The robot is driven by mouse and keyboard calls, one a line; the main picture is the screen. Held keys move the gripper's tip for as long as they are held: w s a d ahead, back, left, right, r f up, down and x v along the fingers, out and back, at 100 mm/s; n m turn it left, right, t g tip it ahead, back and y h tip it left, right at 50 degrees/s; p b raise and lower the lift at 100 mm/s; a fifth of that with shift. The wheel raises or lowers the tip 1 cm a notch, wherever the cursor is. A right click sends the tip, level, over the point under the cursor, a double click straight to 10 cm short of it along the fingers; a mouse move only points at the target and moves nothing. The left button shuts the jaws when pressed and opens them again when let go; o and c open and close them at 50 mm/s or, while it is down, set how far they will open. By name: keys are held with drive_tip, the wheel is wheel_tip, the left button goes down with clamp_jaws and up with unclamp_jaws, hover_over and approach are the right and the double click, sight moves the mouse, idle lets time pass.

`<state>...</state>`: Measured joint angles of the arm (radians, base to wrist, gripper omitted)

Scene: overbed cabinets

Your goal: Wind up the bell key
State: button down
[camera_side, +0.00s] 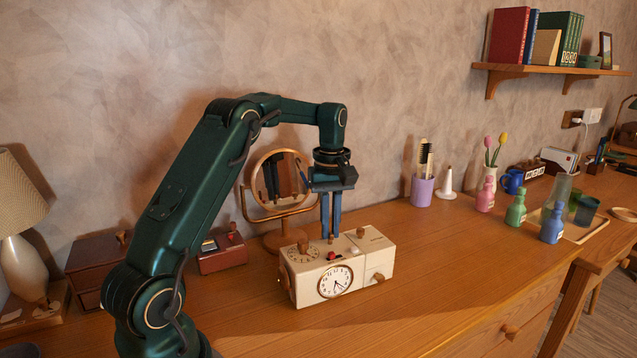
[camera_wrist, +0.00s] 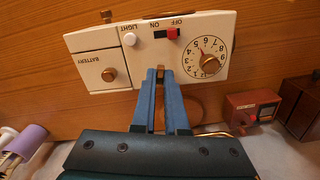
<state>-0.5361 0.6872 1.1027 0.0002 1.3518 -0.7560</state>
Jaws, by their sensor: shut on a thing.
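A cream clock box (camera_side: 345,268) stands on the wooden desk, its round clock face turned to the front. Its top also shows in the wrist view (camera_wrist: 205,28), with a numbered dial, a red switch, a white light button and a battery cover. My gripper (camera_side: 331,237) points straight down at the top of the box. In the wrist view my gripper (camera_wrist: 160,76) is shut on a small brass key (camera_wrist: 160,70) near the edge of the top. The fingers hide most of the key, so its turn angle cannot be told.
A round mirror (camera_side: 281,172) on a stand is close behind my gripper. A small red box (camera_side: 222,253) is left of the clock. A purple cup (camera_side: 422,190) and several coloured bottles, one pink (camera_side: 486,197), stand to the right.

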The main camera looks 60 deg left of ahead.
drive_tip(key=m, duration=1.2)
drive_tip(key=shift+m, duration=0.3)
idle(0.4)
drive_tip(key=c, duration=0.9)
unclamp_jaws()
drive_tip(key=shift+c, duration=0.2)
drive_tip(key=shift+r, duration=2.6)
